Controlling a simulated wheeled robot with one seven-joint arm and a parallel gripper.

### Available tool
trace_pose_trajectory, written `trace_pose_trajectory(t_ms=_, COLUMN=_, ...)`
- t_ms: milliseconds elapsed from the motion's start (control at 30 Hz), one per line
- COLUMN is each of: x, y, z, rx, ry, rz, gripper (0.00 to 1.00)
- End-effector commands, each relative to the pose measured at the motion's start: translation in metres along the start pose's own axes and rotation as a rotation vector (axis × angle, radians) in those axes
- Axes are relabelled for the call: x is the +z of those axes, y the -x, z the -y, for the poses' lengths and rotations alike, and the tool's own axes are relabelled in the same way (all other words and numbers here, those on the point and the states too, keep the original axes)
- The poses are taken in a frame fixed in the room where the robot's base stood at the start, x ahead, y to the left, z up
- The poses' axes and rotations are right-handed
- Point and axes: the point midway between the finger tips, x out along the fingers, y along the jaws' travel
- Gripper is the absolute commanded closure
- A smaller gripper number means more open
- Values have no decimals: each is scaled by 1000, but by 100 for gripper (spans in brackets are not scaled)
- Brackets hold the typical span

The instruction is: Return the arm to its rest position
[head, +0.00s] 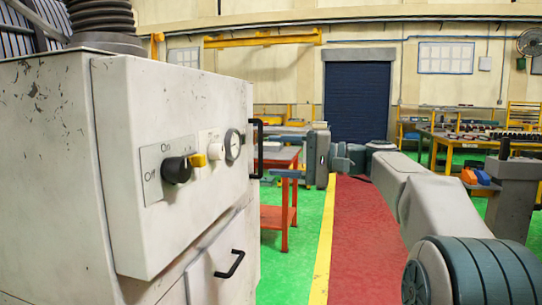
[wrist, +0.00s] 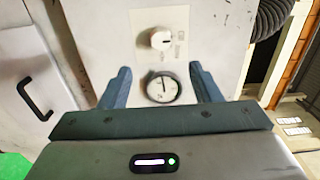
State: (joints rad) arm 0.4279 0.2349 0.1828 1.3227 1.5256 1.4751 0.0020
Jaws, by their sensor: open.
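My arm (head: 440,205) reaches forward from the lower right in the head view. My gripper (head: 272,156) is at its far end, with its fingers pointing left toward the white cabinet (head: 120,110). In the wrist view my gripper (wrist: 160,70) is open, with two blue-grey fingers spread apart and nothing held. The cabinet's round gauge (wrist: 162,88) shows between the fingers, with a white knob (wrist: 160,39) above it. The fingers look apart from the panel, but the exact gap cannot be told.
The cabinet has a black rotary switch (head: 177,169) with a yellow tip, and black handles (head: 230,264). An orange table (head: 275,215) stands behind my gripper. A yellow-framed workbench (head: 470,140) is at the right. The red floor lane (head: 360,240) is clear.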

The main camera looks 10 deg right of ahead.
Motion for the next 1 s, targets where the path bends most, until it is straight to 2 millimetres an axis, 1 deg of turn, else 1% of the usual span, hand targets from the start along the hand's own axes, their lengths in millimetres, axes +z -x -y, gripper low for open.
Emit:
trace_pose_trajectory(t_ms=267, x=1, y=-1, z=0, rx=6, ry=-1, rz=-1, gripper=43)
trace_pose_trajectory(t_ms=367, x=8, y=-7, z=-4, rx=61, ry=-11, rz=-7, gripper=43)
trace_pose_trajectory(t_ms=433, x=20, y=-14, z=-12, rx=144, ry=-22, rz=-18, gripper=43)
trace_pose_trajectory(t_ms=500, x=38, y=-19, z=-25, rx=262, ry=-30, rz=-32, gripper=43)
trace_pose_trajectory(t_ms=567, x=56, y=-20, z=-41, rx=381, ry=-34, rz=-44, gripper=43)
trace_pose_trajectory(t_ms=600, x=69, y=-17, z=-52, rx=462, ry=-31, rz=-52, gripper=43)
trace_pose_trajectory(t_ms=667, x=88, y=-11, z=-69, rx=582, ry=-20, rz=-61, gripper=43)
trace_pose_trajectory(t_ms=700, x=102, y=-4, z=-80, rx=660, ry=-9, rz=-64, gripper=43)
trace_pose_trajectory(t_ms=767, x=122, y=8, z=-95, rx=774, ry=15, rz=-67, gripper=43)
trace_pose_trajectory(t_ms=800, x=135, y=18, z=-104, rx=850, ry=35, rz=-66, gripper=43)
trace_pose_trajectory(t_ms=867, x=155, y=34, z=-116, rx=958, ry=71, rz=-60, gripper=43)
trace_pose_trajectory(t_ms=900, x=168, y=47, z=-124, rx=1029, ry=99, rz=-55, gripper=43)
trace_pose_trajectory(t_ms=967, x=188, y=66, z=-134, rx=1130, ry=147, rz=-40, gripper=43)
trace_pose_trajectory(t_ms=1000, x=199, y=79, z=-140, rx=1192, ry=183, rz=-30, gripper=43)
